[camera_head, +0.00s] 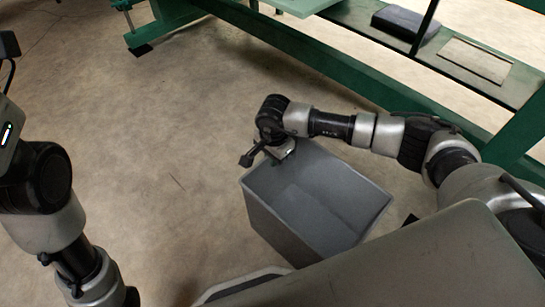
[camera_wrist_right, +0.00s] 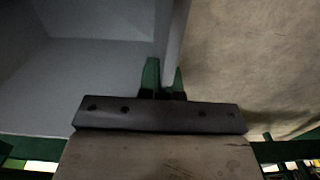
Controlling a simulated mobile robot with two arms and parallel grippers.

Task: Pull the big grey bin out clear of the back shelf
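The big grey bin (camera_head: 270,219) is open-topped, looks empty and stands on the concrete floor in front of the green-framed shelf (camera_head: 330,66). A strip of floor shows between the bin and the shelf's lower beam. My right gripper (camera_head: 277,161) is at the bin's far left rim. In the right wrist view its green fingertips (camera_wrist_right: 163,79) sit on either side of the grey bin wall (camera_wrist_right: 172,40), closed on it. My right arm hides part of the bin's far rim. My left arm comes in at the left, and its gripper is out of the picture.
A dark folded item (camera_head: 404,25) and a flat light panel (camera_head: 473,61) lie on the shelf's board. A green foot (camera_head: 140,50) of the frame rests on the floor. The floor (camera_head: 150,150) left of the bin is clear.

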